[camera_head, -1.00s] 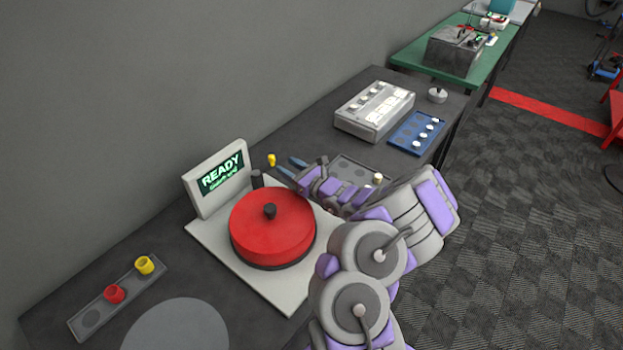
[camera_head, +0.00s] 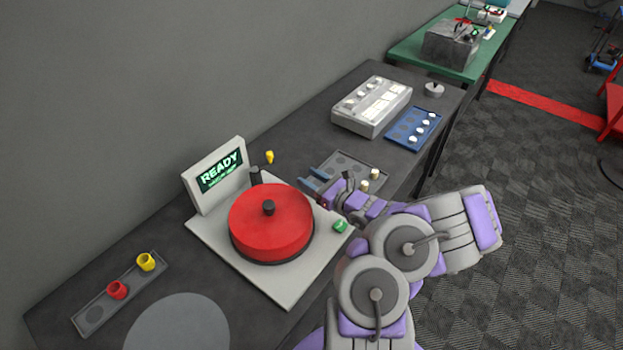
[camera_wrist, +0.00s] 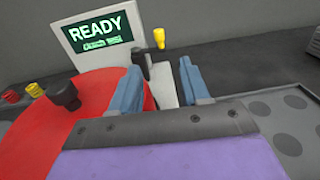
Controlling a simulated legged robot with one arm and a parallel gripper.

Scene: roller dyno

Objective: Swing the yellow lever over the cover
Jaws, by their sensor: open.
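The red round cover (camera_head: 270,222) with a dark knob sits on the pale base plate (camera_head: 225,250). The yellow-tipped lever (camera_head: 270,157) stands up behind the cover, beside a dark post (camera_head: 255,175) and the READY screen (camera_head: 220,178). In the wrist view the yellow tip (camera_wrist: 159,37) shows just beyond the gap between my fingers. My gripper (camera_head: 310,180) is open and empty, right of the cover and apart from the lever. In the wrist view my gripper (camera_wrist: 160,90) has its blue fingers apart, and it hides part of the cover (camera_wrist: 90,110).
A green button (camera_head: 340,226) is at the plate's right corner. A grey tray (camera_head: 355,172) with pale pegs lies close behind my gripper. A tray (camera_head: 95,312) with red and yellow cups is at the left. A grey box (camera_head: 371,106) and blue tray (camera_head: 414,130) stand farther back.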

